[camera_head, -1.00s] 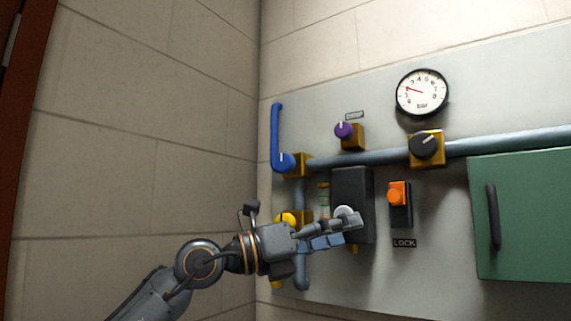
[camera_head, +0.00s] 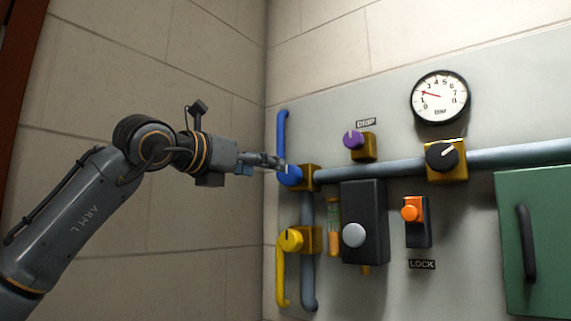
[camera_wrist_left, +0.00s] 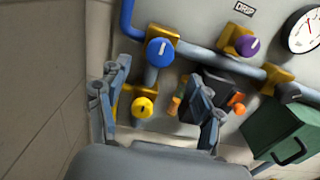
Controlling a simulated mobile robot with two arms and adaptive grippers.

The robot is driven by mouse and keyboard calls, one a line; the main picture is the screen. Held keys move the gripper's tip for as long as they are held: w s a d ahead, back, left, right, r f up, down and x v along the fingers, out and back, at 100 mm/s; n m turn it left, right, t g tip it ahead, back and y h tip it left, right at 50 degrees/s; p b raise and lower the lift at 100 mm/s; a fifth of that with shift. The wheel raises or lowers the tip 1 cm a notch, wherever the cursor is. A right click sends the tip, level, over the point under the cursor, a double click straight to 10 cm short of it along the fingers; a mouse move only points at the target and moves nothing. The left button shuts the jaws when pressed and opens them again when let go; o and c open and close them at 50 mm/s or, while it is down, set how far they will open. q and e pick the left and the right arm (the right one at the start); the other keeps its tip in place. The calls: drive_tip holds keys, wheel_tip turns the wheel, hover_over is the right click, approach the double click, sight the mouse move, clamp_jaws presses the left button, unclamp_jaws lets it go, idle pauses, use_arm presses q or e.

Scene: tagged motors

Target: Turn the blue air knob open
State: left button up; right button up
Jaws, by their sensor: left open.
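The blue air knob (camera_head: 291,178) sits on a brass valve block at the left end of the wall panel's pipe. In the wrist view the blue knob (camera_wrist_left: 160,52) shows a white mark pointing up, tilted slightly right. My left gripper (camera_head: 275,163) is at the knob's left in the head view, its fingertips overlapping the knob's upper edge. In the wrist view my left gripper (camera_wrist_left: 158,75) is open and empty, the knob lying beyond and between the fingertips. I cannot tell whether they touch it. My right gripper is not in view.
The yellow knob (camera_head: 290,240) is below the blue one. The purple DRIP knob (camera_head: 354,140), black knob (camera_head: 441,155), gauge (camera_head: 440,97), orange lock switch (camera_head: 411,213), black box (camera_head: 364,205) and green door (camera_head: 545,240) are to the right. The brick wall is at the left.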

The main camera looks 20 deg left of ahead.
sight(287, 173)
use_arm(q)
drive_tip(key=p+x, duration=0.3)
drive_tip(key=x, duration=0.3)
drive_tip(key=shift+w+d+r, duration=0.15)
drive_tip(key=shift+w+r, duration=0.05)
drive_tip(key=shift+w, duration=0.15)
drive_tip(key=shift+w+d+f+p, duration=0.2)
drive_tip(key=shift+w+p, duration=0.1)
drive_tip(key=shift+w, duration=0.4)
drive_tip(key=shift+c, duration=0.2)
drive_tip(key=c, duration=1.1)
